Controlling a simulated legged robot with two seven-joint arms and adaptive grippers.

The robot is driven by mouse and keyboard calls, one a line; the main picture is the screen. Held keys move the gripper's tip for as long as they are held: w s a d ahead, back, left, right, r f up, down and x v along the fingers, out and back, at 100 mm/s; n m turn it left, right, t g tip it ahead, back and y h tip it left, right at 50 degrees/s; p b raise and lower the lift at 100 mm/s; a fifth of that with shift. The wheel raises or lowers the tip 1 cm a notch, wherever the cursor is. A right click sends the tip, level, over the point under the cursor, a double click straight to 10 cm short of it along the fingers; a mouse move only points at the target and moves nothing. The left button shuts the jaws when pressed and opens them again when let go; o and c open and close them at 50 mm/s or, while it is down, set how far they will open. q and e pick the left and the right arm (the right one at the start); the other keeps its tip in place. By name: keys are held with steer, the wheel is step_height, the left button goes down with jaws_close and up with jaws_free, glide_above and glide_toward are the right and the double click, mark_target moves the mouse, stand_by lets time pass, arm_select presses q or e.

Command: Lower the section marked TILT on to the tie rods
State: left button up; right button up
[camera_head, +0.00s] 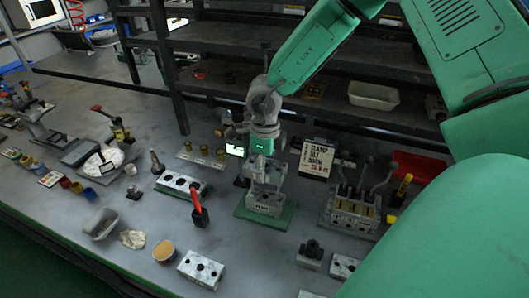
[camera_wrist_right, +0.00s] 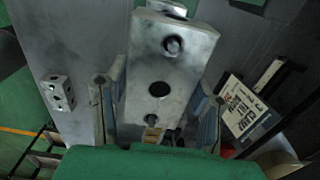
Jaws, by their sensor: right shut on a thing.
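My right gripper (camera_head: 265,178) comes down from above in the head view and is shut on a grey metal valve section. In the wrist view the section (camera_wrist_right: 165,70) lies between the fingers of the right gripper (camera_wrist_right: 158,105), showing a large dark middle hole and smaller round features at both ends. A rod tip seems to show in the upper one. Below, a grey block (camera_head: 264,204) with small unreadable lettering stands on a green base plate (camera_head: 240,212). The tie rods and the gap are too small to judge, and the TILT mark is not readable. My left gripper is not in view.
A clamp sign (camera_head: 318,157) and a lever valve bank (camera_head: 352,208) stand to the right. A red-handled tool (camera_head: 198,205) and a drilled block (camera_head: 182,185) stand left. A loose block (camera_head: 201,269) lies in front. Shelving (camera_head: 330,100) rises behind.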

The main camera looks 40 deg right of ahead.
steer(key=shift+f+b, duration=1.55)
steer(key=shift+f, duration=1.4)
steer(key=o, duration=1.7)
steer(key=shift+c, duration=0.2)
steer(key=shift+r, duration=0.1)
step_height(320, 180, up, 10)
steer(key=shift+w+r, duration=0.1)
steer(key=shift+r, duration=0.7)
